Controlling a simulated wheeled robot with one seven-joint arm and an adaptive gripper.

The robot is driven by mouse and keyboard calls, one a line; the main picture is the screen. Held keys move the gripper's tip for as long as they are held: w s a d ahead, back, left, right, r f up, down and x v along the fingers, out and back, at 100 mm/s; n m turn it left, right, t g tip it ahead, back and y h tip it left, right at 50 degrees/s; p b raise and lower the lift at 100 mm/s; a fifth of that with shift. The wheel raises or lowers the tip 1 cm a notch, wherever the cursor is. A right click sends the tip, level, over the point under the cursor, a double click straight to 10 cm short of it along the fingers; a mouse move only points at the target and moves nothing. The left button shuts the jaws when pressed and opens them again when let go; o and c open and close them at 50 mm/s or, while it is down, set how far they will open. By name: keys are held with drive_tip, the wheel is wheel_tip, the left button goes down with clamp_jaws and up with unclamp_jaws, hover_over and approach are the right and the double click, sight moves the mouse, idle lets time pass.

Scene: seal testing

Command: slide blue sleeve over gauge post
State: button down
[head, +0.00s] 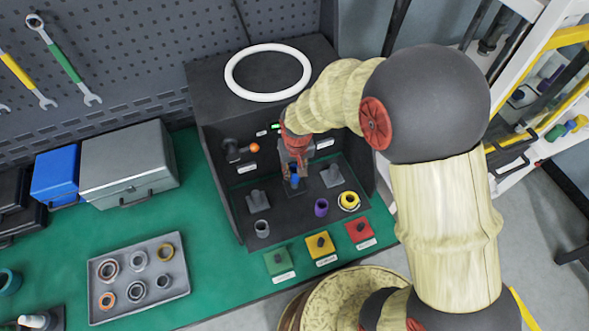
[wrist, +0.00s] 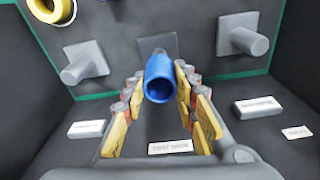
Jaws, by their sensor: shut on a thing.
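The blue sleeve (head: 295,181) is a short open tube. In the wrist view the sleeve (wrist: 160,78) lies between my fingers, its dark open end facing the camera. My gripper (head: 294,168) is shut on it inside the dark test box. In the wrist view my gripper (wrist: 162,95) has a padded finger on each side of the sleeve. The middle post's square grey base (wrist: 158,44) shows directly behind the sleeve, in line with it. The post itself is hidden, so I cannot tell whether the sleeve is around it.
Grey posts stand on either side, left (head: 258,200) and right (head: 332,176). A grey ring (head: 262,229), purple sleeve (head: 321,208) and yellow ring (head: 349,201) sit in front. A lever with an orange knob (head: 254,147) is left of my gripper. A parts tray (head: 180,284) lies left.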

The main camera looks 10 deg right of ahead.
drive_tip(key=shift+f, duration=0.15)
idle(0.4)
drive_tip(key=shift+f+b, duration=0.55)
drive_tip(key=shift+f, duration=0.3)
drive_tip(key=shift+f, duration=0.15)
drive_tip(key=shift+f+b, duration=0.35)
drive_tip(key=shift+f, duration=0.1)
drive_tip(key=shift+f+b, duration=0.3)
drive_tip(key=shift+f, duration=0.5)
idle(1.5)
drive_tip(key=c, duration=1.4)
unclamp_jaws()
drive_tip(key=shift+o, duration=0.4)
